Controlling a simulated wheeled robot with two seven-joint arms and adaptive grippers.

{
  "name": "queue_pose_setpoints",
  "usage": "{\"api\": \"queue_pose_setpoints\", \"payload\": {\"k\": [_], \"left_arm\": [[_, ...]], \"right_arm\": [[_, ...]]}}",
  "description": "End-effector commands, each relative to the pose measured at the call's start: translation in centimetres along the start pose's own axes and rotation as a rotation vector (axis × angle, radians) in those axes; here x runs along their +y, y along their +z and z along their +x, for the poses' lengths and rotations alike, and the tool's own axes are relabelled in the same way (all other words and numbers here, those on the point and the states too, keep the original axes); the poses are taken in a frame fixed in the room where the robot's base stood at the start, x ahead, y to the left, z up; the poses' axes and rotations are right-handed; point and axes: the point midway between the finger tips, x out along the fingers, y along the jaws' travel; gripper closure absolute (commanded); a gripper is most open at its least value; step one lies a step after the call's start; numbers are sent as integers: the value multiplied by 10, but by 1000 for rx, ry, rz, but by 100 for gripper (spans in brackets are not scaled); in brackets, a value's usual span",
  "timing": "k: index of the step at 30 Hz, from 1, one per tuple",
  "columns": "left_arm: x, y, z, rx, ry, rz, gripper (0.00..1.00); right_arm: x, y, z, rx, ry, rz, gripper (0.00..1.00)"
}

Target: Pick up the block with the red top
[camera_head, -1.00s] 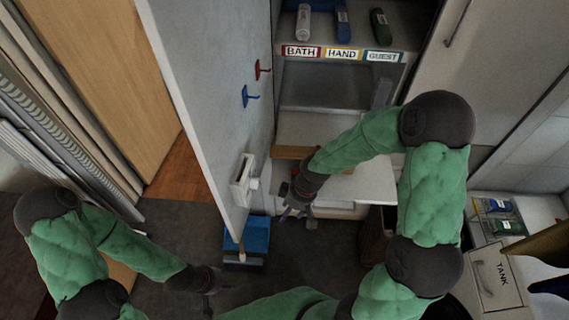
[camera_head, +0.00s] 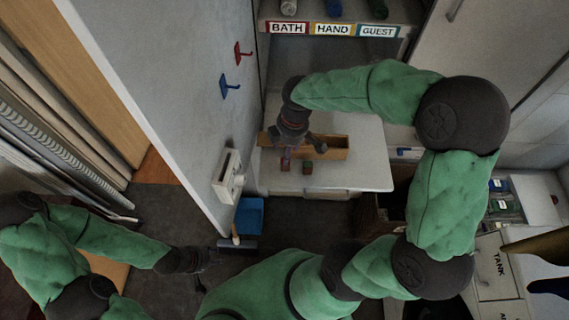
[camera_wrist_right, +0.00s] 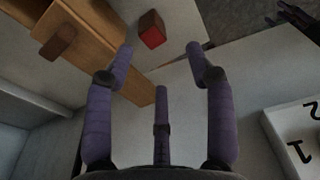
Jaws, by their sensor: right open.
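A small block with a red face (camera_wrist_right: 152,30) shows in the right wrist view, just beyond my open right fingers. In the head view, a small dark reddish block (camera_head: 307,167) lies on a white surface (camera_head: 352,172) beside the fingertips. My right gripper (camera_head: 302,154) hangs above this surface, beside a wooden box. In the wrist view its purple fingers (camera_wrist_right: 160,52) are spread with nothing between them. My left gripper (camera_head: 214,258) is low over the dark floor at the left. Its fingers are too dark to read.
The long wooden box (camera_head: 334,148) lies behind the block. A grey panel (camera_head: 170,90) with red and blue hooks and a white dial unit (camera_head: 228,176) stands left. A blue dustpan (camera_head: 249,216) is on the floor. A shelf labelled BATH, HAND, GUEST (camera_head: 333,29) is behind.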

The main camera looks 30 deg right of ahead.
Motion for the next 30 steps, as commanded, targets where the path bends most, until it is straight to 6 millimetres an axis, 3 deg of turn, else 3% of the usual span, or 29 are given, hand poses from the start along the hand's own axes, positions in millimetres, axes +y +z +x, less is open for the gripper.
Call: {"api": "queue_pose_setpoints", "payload": {"k": [11,19,27,28,30], "left_arm": [[-3,0,8,0,0,0,60],[-7,-1,20,0,0,0,60],[-7,-1,20,0,0,0,60],[-7,-1,20,0,0,0,60],[-7,-1,20,0,0,0,60]], "right_arm": [[3,2,27,1,0,2,45],[7,6,64,0,-2,2,45],[8,6,67,2,2,2,45],[7,6,67,2,2,2,48],[7,6,67,1,2,2,67]]}}
